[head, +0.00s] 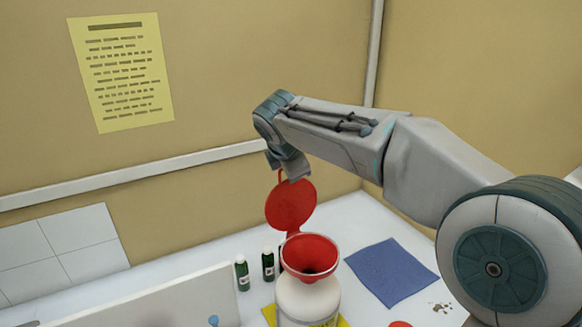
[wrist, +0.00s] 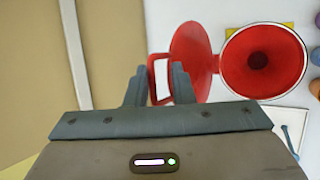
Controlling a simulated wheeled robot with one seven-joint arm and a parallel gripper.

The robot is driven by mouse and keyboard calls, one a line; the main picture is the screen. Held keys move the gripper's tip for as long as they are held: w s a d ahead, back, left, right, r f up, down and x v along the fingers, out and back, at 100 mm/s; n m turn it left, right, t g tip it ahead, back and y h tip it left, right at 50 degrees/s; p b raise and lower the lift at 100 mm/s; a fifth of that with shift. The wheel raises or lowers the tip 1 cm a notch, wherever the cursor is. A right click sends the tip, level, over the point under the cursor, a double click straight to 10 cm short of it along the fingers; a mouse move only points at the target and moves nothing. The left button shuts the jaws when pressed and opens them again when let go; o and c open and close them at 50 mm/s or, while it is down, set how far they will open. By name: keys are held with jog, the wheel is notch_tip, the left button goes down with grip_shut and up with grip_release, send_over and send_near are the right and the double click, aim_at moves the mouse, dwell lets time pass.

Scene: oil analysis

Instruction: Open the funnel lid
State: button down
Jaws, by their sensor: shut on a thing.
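The red funnel (head: 310,256) sits in the top of a white container (head: 308,300) on the table; its open mouth also shows in the wrist view (wrist: 262,62). Its round red lid (head: 291,205) stands raised and tilted up behind the mouth, so the funnel is uncovered. In the wrist view the lid (wrist: 190,58) is beside the mouth, with its handle loop (wrist: 160,78) between my fingers. My gripper (wrist: 160,85) is shut on this handle. In the head view my gripper (head: 288,172) is at the lid's top edge, and the grip is partly hidden.
Small dark green bottles (head: 242,272) stand left of the container. A blue cloth (head: 391,272) lies to the right. A white panel (head: 150,305) is at the front left. A yellow notice (head: 122,73) hangs on the wall behind.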

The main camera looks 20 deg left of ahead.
jog(key=c, duration=1.6)
grip_release()
jog(key=shift+s+f, duration=0.1)
jog(key=shift+f, duration=0.35)
jog(key=shift+c, duration=0.2)
jog(key=shift+o, duration=0.3)
jog(key=shift+w+a, duration=0.2)
jog(key=shift+d+r, duration=0.15)
jog(key=shift+r, duration=0.05)
jog(key=shift+s+r, duration=0.1)
jog(key=shift+r, duration=0.1)
jog(key=b+v, duration=0.2)
jog(key=v, duration=1.1)
